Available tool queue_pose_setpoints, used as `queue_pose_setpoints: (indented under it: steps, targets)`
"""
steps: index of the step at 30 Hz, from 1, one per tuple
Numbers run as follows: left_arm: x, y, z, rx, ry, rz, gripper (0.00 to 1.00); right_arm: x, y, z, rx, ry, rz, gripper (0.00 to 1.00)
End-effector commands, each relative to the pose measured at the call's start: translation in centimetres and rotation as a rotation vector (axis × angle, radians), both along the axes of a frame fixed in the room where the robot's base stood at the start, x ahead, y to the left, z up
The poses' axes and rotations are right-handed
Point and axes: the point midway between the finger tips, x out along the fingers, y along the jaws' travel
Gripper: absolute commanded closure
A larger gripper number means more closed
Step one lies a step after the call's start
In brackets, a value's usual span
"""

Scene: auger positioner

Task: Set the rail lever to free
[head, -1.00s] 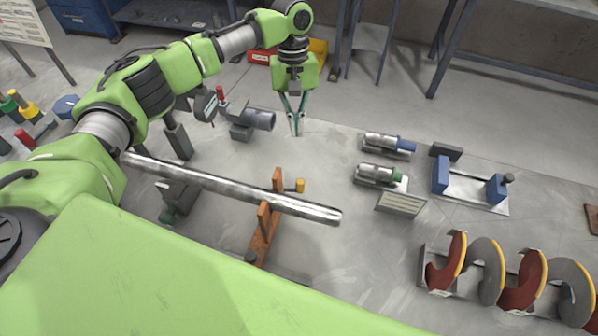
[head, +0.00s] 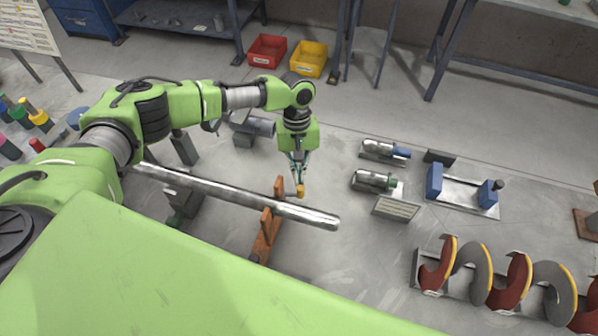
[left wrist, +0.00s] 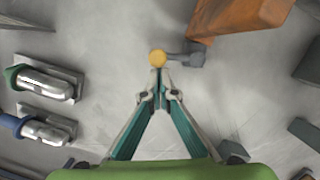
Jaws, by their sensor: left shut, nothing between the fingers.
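The lever shows as a yellow knob (head: 300,191) beside the orange-brown rail stand (head: 262,245). In the left wrist view the knob (left wrist: 158,58) sits at the end of a short grey arm (left wrist: 188,57) that reaches towards the orange stand (left wrist: 235,18). My left gripper (head: 299,181) points down with its fingertips at the knob. In the left wrist view the shut, empty fingertips (left wrist: 159,76) lie just below the knob in the picture; whether they touch it I cannot tell. My right gripper is not in view.
A long metal shaft (head: 235,192) lies across the stand, close to my left gripper. Two silver motor-like units (head: 384,150) and a blue clamp fixture (head: 463,188) stand to the right. A red auger screw (head: 512,280) lies front right. Red and yellow bins (head: 309,59) are behind.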

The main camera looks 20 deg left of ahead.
Motion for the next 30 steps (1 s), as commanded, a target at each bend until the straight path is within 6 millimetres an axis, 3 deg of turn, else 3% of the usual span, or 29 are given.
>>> queue_pose_setpoints:
  steps: [10,21,30]
  targets:
    - [-0.1,-0.1,0.1,-0.002,0.0,-0.009,1.0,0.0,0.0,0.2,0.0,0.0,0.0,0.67]
    - [-1.4,-1.3,0.3,-0.003,0.002,-0.263,1.0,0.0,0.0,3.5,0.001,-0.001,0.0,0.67]
    - [-1.4,-1.2,0.0,-0.001,0.001,-0.29,1.0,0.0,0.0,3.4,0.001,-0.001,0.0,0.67]
